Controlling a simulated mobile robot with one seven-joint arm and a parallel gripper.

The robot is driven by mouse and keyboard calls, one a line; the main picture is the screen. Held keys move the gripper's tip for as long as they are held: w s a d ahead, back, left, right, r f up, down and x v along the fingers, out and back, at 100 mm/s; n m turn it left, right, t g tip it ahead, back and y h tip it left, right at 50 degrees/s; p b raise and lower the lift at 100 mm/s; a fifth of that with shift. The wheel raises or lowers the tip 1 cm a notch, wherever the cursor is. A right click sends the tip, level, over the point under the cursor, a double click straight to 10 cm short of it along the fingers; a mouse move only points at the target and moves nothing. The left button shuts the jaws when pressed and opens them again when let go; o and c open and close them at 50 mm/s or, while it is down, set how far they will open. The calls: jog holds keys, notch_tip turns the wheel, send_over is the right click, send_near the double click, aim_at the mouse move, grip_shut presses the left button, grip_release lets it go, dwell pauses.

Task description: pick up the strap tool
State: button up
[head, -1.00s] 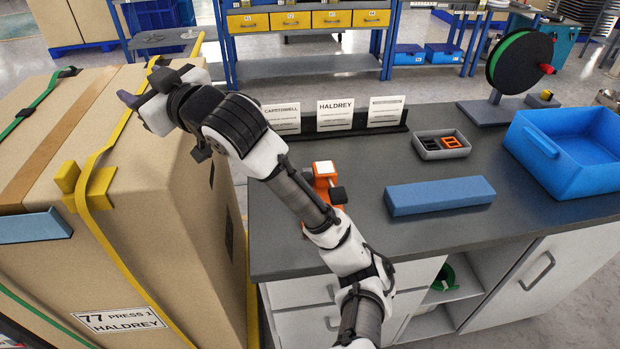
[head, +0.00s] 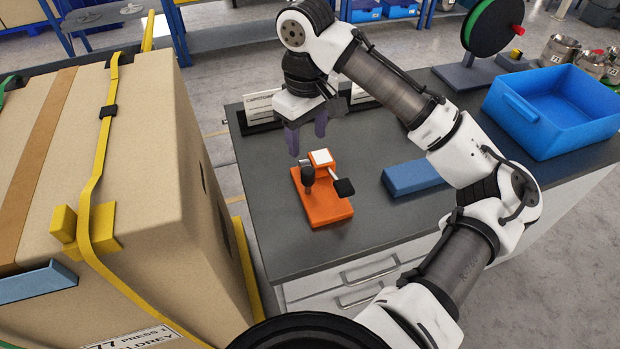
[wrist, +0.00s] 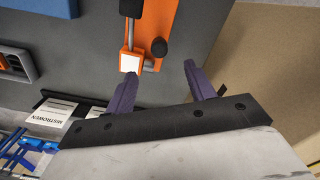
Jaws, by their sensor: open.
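The strap tool (head: 322,201) is an orange base with a white-topped block, a dark lever and a dark knob. It rests on the grey worktop near its left edge. In the wrist view the orange tool (wrist: 151,42) shows at the top, beyond my fingertips. My gripper (head: 306,145) hangs above the worktop behind the tool, fingers pointing down. Its two purple fingers stand apart in the wrist view (wrist: 160,72) with nothing between them. I cannot tell the exact height gap to the tool.
A tall cardboard crate (head: 120,180) with yellow straps stands left of the worktop (head: 285,245), across a gap. A blue block (head: 412,178) and a blue bin (head: 545,115) are on the right. A strap reel (head: 497,30) stands behind. Label cards stand behind my gripper.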

aim_at(308, 170)
notch_tip(308, 170, down, 8)
jog(key=shift+d+r+p, duration=0.1)
jog(key=shift+d+p, duration=0.05)
jog(key=shift+p, duration=0.15)
jog(key=shift+w+f+p, duration=0.1)
jog(key=shift+f+p, duration=0.75)
jog(key=shift+f, duration=1.85)
jog(key=shift+c, duration=0.2)
grip_shut()
